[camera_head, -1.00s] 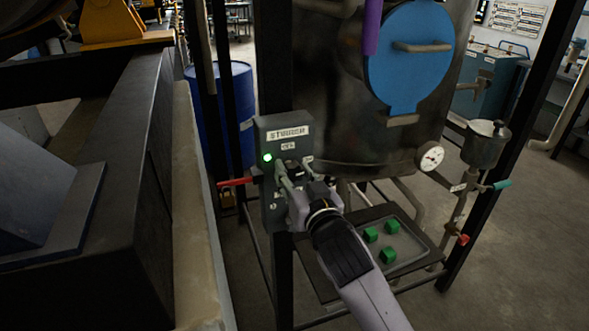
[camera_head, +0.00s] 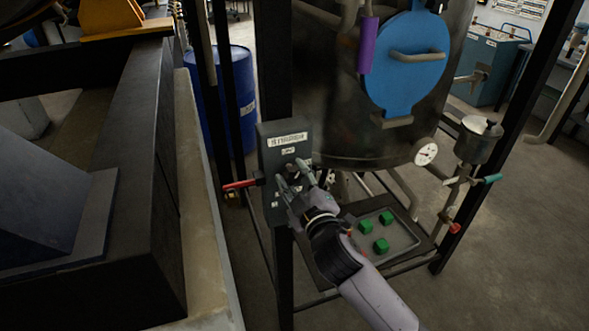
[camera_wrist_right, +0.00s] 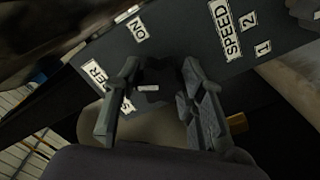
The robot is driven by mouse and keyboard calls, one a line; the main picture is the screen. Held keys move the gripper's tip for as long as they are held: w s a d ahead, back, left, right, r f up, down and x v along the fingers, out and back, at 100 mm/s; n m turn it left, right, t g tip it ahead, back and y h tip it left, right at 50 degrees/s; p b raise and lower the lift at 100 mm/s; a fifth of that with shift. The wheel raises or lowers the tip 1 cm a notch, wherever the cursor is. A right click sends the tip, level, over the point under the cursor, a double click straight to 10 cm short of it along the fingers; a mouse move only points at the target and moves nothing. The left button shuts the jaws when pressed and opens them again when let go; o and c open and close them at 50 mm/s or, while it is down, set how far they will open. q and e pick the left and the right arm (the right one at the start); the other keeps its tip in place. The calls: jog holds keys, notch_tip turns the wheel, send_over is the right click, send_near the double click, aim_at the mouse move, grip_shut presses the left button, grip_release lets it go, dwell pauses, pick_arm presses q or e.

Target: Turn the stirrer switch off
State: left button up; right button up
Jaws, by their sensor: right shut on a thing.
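The grey stirrer control box (camera_head: 268,155) is mounted on a dark post left of the vessel, with a white label near its top. No lit lamp shows on its face. My right gripper (camera_head: 292,178) reaches it from the lower right, fingers at the box face. In the right wrist view, my right gripper (camera_wrist_right: 158,105) has its two fingers on either side of the dark switch knob (camera_wrist_right: 152,78), which bears a white mark; it is shut on this knob. The "ON" label (camera_wrist_right: 137,29) is beside it. The fingers partly hide another label. My left gripper is not in view.
A red-handled lever (camera_head: 240,185) sticks out left of the box. The steel vessel (camera_head: 345,125) with a blue round cover (camera_head: 408,75) stands behind. A tray (camera_head: 405,240) with green cubes lies below right. A "SPEED" label (camera_wrist_right: 231,28) is near the knob.

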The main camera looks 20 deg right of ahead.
jog(key=n+p, duration=0.2)
jog(key=n, duration=0.3)
jog(key=shift+p, duration=0.3)
jog(key=shift+n, duration=0.3)
jog(key=o, duration=1.1)
jog(key=shift+o, duration=0.2)
jog(key=s, duration=1.2)
jog(key=shift+d, duration=0.2)
